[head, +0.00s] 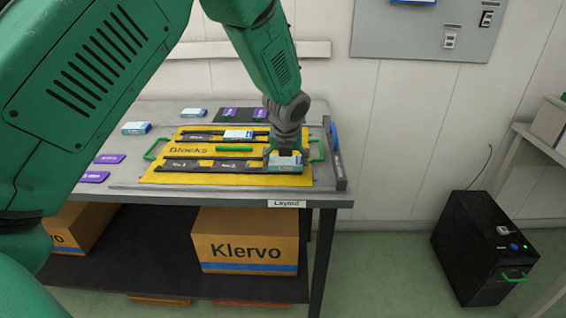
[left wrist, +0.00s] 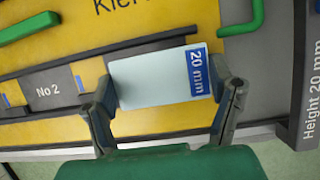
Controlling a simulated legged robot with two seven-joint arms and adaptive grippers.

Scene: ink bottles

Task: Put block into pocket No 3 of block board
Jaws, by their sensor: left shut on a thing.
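The block (head: 286,160) is pale with a blue label; in the left wrist view the block (left wrist: 150,82) reads "20 mm". My left gripper (head: 285,155) is shut on it, with one finger at each end in the left wrist view (left wrist: 167,95). The yellow block board (head: 215,151) lies on the table, with dark pocket rows. The block is at the right end of the front row, right of the "No 2" label (left wrist: 47,91). It covers what lies under it, so the No 3 mark is hidden. I cannot tell whether it is seated or just above the row.
Another pale-blue block (head: 238,134) lies in the back row. Loose pale blocks (head: 136,128) and purple pieces (head: 95,176) lie on the grey table (head: 130,198). Green handles (head: 317,151) stand at the board's ends. A dark raised edge (head: 338,168) borders the table's right side.

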